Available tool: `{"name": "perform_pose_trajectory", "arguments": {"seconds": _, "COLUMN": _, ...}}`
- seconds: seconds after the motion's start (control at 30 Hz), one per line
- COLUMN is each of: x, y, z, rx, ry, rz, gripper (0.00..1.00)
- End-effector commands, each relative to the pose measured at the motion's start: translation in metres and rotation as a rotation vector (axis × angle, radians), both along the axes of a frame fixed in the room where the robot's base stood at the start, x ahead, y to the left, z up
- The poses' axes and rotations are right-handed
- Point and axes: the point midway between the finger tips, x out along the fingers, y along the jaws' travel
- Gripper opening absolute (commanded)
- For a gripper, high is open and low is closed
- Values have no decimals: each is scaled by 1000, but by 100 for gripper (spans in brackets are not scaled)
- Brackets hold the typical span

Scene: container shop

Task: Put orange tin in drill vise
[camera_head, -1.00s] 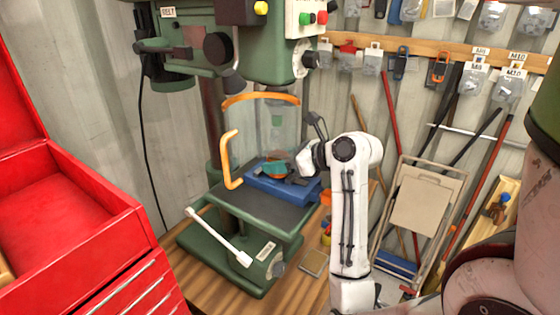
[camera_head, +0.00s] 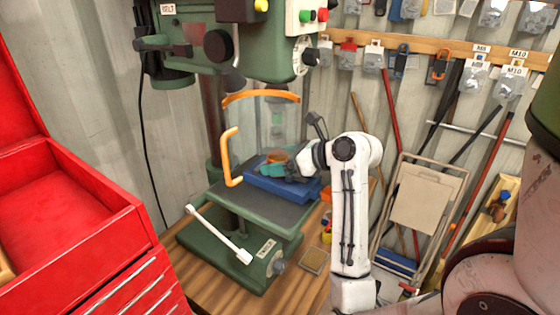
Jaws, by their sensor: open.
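The orange tin (camera_head: 278,157) is a small orange shape at the blue drill vise (camera_head: 268,186), seen through the clear guard. The vise sits on the drill press table. My gripper (camera_head: 272,170) reaches in from the right, its teal fingertips low in front of the tin and just above the vise. The gripper is open. The fingertips hide the tin's lower part, so I cannot tell whether it rests between the vise jaws.
The clear guard with its orange frame (camera_head: 230,158) stands close to my gripper. The green drill head (camera_head: 230,45) hangs above. A red tool chest (camera_head: 85,215) is at the left. A folded step stool (camera_head: 418,205) leans at the right.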

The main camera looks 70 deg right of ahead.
Motion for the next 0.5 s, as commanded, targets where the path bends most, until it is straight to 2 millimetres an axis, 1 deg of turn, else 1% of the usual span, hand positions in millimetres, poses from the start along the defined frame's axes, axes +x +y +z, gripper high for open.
{"name": "perform_pose_trajectory", "arguments": {"seconds": 0.17, "x": -20, "y": 2, "z": 8, "rx": -3, "ry": -3, "rz": -4, "gripper": 87}}
{"name": "perform_pose_trajectory", "arguments": {"seconds": 0.5, "x": -82, "y": 12, "z": 35, "rx": -2, "ry": -1, "rz": -5, "gripper": 87}}
